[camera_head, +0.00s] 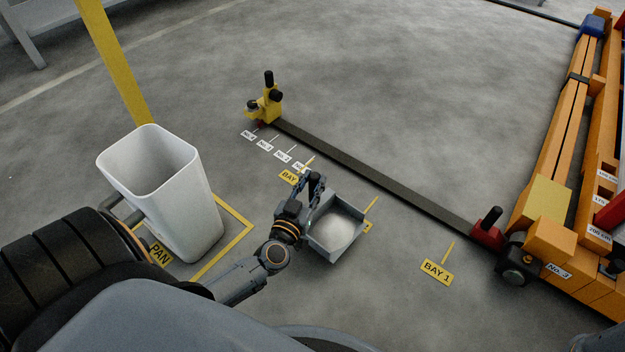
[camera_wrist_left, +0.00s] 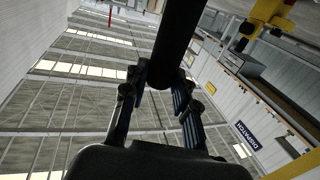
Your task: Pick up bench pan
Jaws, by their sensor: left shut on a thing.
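The bench pan (camera_head: 331,248) is a shallow grey square tray with a pale inside, at the lower middle of the head view. My left gripper (camera_head: 315,184) is at the pan's far left corner. In the left wrist view its fingers (camera_wrist_left: 163,85) are shut around a thick dark bar (camera_wrist_left: 177,38), which looks like the pan's handle. The head view does not clearly show whether the pan is on the floor or raised. My right gripper is not in view.
A tall white bin (camera_head: 205,230) stands by the yellow floor outline marked PAN. A dark rail (camera_head: 370,175) runs across the floor between a yellow fixture (camera_head: 267,104) and a red block (camera_head: 488,236). An orange rack (camera_head: 560,150) stands right. The floor beyond the rail is clear.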

